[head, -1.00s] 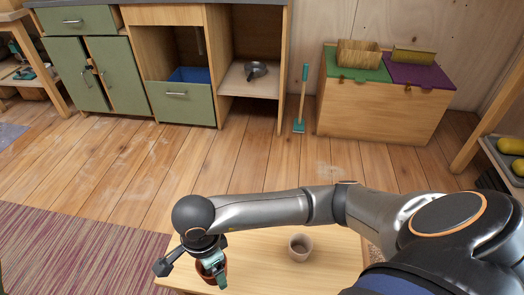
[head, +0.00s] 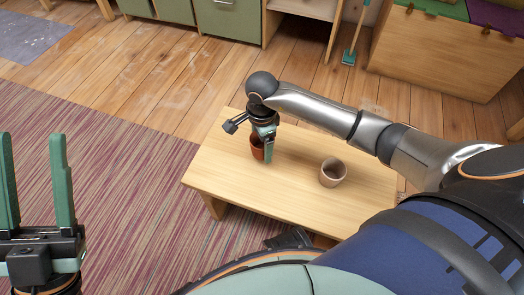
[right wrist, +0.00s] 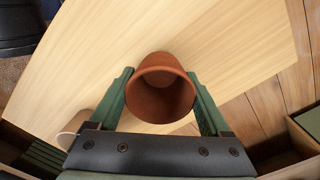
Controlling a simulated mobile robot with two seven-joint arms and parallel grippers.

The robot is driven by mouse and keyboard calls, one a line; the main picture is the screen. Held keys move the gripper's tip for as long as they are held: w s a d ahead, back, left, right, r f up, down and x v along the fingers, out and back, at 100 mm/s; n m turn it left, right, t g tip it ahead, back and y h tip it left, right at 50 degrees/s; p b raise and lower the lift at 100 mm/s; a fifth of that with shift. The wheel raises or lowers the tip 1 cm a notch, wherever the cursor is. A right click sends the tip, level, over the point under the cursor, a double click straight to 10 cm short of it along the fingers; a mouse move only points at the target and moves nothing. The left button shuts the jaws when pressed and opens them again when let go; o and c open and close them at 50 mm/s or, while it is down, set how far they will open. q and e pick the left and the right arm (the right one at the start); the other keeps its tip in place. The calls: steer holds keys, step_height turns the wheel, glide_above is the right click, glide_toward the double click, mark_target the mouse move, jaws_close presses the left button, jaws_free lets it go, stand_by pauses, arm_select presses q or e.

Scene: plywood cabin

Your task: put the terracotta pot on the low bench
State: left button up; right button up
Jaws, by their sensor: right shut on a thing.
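The terracotta pot (head: 257,149) is at the left part of the low wooden bench (head: 300,198), upright in the head view. My right gripper (head: 265,152) is shut on it, partly covering it. In the right wrist view the pot (right wrist: 160,92) sits between the two green fingers, its open mouth towards the camera, with the bench top (right wrist: 225,40) behind it. I cannot tell whether its base touches the bench. My left gripper (head: 35,140) is open and empty at the left edge of the head view, over the rug.
A pale beige cup (head: 333,173) stands on the bench, right of the pot. A striped rug (head: 100,135) lies to the left. Green cabinets (head: 228,18), a wooden chest (head: 440,55) and a teal-headed broom (head: 349,56) are at the back. The front middle of the bench is clear.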

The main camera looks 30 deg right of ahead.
step_height(320, 180, down, 3)
steer(key=shift+f+b, duration=0.1)
steer(key=shift+b, duration=0.7)
arm_select(q)
steer(key=shift+w+d+f, duration=0.1)
steer(key=shift+d+f, duration=0.1)
steer(key=shift+f, duration=0.9)
arm_select(e)
steer(key=o, duration=1.3)
steer(key=shift+f, duration=0.1)
steer(key=shift+o, duration=0.2)
